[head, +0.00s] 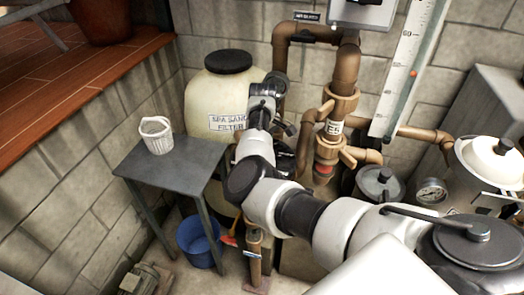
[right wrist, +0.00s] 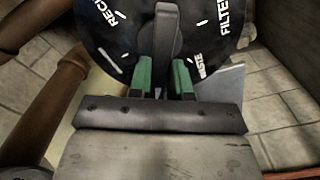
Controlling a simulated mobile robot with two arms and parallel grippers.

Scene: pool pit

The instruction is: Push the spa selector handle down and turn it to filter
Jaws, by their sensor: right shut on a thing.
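The spa selector handle (right wrist: 168,32) is a dark grey bar across a round black dial (right wrist: 125,42) in the right wrist view. White lettering on the dial includes FILTER at the upper right, WASTE at the right and a cut-off RECI at the upper left. My right gripper (right wrist: 163,78) has green-padded fingers on both sides of the handle's near end and is shut on it. In the head view my right arm reaches to the cream spa sand filter tank (head: 208,88) and hides the selector. My left gripper is not in view.
A grey table (head: 175,172) with a white basket (head: 156,135) stands left of the tank, with a blue bucket (head: 197,243) beneath. Brown pipes (head: 346,68) rise right of the arm.

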